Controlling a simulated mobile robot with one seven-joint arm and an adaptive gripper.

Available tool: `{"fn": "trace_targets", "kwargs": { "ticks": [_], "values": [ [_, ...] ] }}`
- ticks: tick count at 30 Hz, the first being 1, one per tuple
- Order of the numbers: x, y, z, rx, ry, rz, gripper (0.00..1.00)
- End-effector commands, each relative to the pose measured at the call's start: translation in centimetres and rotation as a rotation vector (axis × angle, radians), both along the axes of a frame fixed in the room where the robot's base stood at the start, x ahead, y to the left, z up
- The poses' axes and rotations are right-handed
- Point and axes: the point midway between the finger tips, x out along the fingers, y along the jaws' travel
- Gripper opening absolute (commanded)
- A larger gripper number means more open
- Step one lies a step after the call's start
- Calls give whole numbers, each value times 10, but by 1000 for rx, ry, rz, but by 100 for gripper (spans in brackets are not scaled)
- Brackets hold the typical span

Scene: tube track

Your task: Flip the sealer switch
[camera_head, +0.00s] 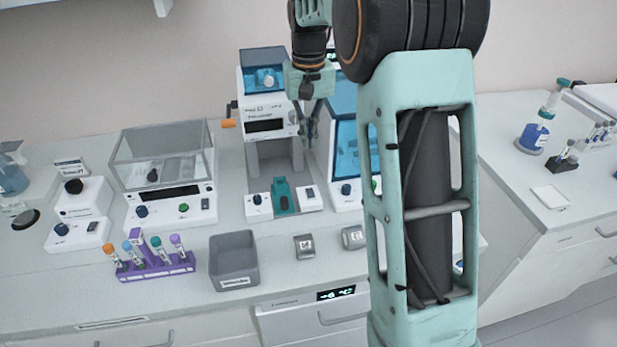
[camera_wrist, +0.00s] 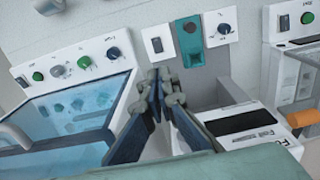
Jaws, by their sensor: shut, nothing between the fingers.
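The white machine with a blue-windowed top, which appears to be the sealer (camera_head: 252,157), stands at the centre of the bench. Its dark rocker switch (camera_head: 309,193) sits on the right front foot of the base; it also shows in the wrist view (camera_wrist: 156,45), on a white panel left of the teal tube holder (camera_wrist: 189,42). My gripper (camera_head: 311,138) points down in front of the machine's right side, above the switch. In the wrist view my gripper's fingertips (camera_wrist: 166,76) are together and empty, just short of the switch and seemingly apart from it. Which way the switch is set I cannot tell.
An orange handle (camera_head: 228,123) sticks out left of the machine. A blue-windowed cabinet (camera_head: 344,160) stands close on its right. A grey bin (camera_head: 234,262) and a purple tube rack (camera_head: 155,265) stand in front to the left. Bench space lies before the base.

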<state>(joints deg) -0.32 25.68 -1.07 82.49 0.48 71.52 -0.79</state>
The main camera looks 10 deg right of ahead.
Motion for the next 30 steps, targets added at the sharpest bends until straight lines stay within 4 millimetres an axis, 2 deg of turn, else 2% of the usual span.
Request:
{"fn": "trace_targets", "kwargs": {
  "ticks": [5, 8, 21, 25, 30],
  "values": [
    [0, 0, -6, 0, 2, 0, 0],
    [-1, 0, -18, 0, 4, 0, 0],
    [-1, 0, -107, 0, 5, 0, 0],
    [0, 0, -125, 0, 3, 0, 0],
    [0, 0, -138, 1, 1, 0, 0]
  ]
}}
